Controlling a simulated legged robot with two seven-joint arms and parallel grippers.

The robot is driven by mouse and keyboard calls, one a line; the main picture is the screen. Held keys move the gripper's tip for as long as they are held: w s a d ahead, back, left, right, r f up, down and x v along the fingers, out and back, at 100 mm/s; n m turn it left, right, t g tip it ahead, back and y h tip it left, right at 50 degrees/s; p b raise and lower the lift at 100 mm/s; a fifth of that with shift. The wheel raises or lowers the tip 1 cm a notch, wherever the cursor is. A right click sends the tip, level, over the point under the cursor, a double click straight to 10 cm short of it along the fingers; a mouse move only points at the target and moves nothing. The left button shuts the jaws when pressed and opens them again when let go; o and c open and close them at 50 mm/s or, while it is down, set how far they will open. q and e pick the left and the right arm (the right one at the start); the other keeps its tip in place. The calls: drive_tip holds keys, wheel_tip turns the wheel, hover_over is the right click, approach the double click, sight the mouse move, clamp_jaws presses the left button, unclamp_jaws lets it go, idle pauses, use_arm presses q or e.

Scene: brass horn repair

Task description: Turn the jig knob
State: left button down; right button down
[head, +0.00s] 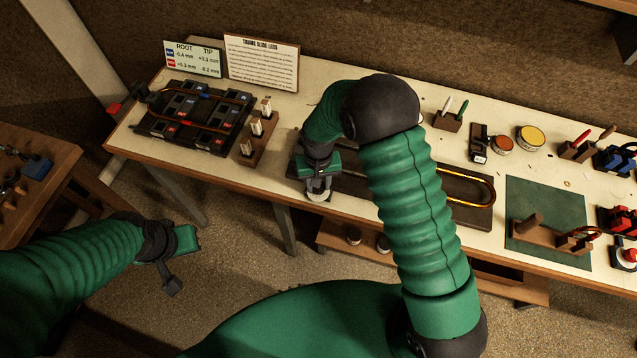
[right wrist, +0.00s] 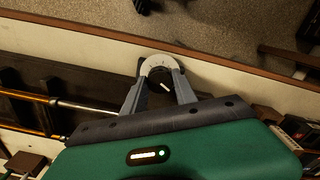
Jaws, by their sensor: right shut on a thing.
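The jig is a dark board (head: 350,185) on the bench, with a brass U-shaped slide tube (head: 478,186) lying along it. At its left end, near the front edge of the bench, is the jig knob, with a pale marked dial (head: 317,196). In the right wrist view the knob (right wrist: 158,84) is dark with a white pointer line. My right gripper (head: 318,184) points down at it, shut with one finger on each side of the knob. My left gripper (head: 180,262) hangs away from the bench over the floor; its finger opening is unclear.
At the left stand a dark rack (head: 190,118) and a wooden block with white pegs (head: 257,128). Two cards stand behind, one headed ROOT and TIP (head: 193,58). A green mat (head: 545,212) with a wooden stand lies at right. My right arm hides part of the jig.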

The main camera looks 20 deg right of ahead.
drive_tip(key=shift+w, duration=0.2)
drive_tip(key=c, duration=1.3)
unclamp_jaws()
drive_tip(key=shift+c, duration=0.2)
drive_tip(key=o, duration=0.4)
wheel_tip(320, 180, up, 17)
drive_tip(key=shift+w+f+b, duration=0.1)
drive_tip(key=shift+f+b, duration=0.1)
drive_tip(key=shift+b, duration=0.9)
